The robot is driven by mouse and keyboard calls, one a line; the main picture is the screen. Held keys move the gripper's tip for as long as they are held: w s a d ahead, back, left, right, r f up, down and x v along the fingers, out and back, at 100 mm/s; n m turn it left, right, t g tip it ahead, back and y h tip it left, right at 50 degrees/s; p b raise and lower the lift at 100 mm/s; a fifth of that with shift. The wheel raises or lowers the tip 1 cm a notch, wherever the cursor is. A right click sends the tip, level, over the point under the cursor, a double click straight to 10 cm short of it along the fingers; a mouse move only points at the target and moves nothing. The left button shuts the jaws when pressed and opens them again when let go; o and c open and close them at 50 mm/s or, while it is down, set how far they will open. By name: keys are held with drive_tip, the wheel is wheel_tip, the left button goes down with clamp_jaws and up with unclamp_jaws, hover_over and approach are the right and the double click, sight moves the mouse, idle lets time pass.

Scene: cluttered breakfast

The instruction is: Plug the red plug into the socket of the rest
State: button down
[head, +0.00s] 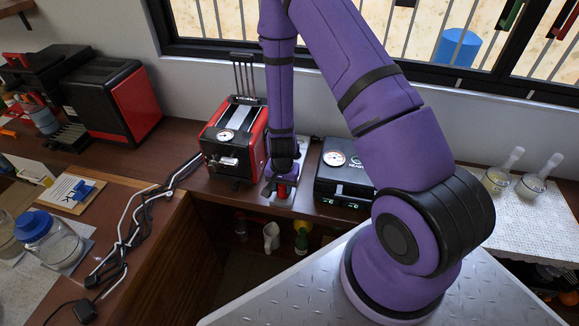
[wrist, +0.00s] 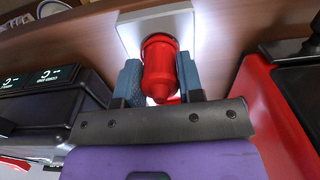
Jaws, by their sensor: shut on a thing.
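The red plug (wrist: 158,72) is between the two blue-grey fingers of my gripper (wrist: 158,62) in the wrist view. My gripper is shut on it. Behind the plug is a pale square plate (wrist: 128,34), the rest, and a red part reaches from the plug towards it. The socket opening is hidden, so I cannot tell how far the plug is in. In the head view my gripper (head: 283,172) points down over the pale plate (head: 271,189) on the counter, with a bit of the red plug (head: 282,191) showing below it.
A red and black machine with a gauge (head: 232,148) stands close on the left. A black box with a gauge (head: 340,178) stands close on the right. Black and white cables (head: 140,212) lie left. Two glass vessels (head: 532,183) stand far right.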

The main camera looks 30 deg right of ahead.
drive_tip(key=shift+f, duration=0.35)
drive_tip(key=c, duration=0.7)
unclamp_jaws()
drive_tip(key=shift+c, duration=1.2)
drive_tip(key=shift+r, duration=0.15)
drive_tip(key=shift+r, duration=3.4)
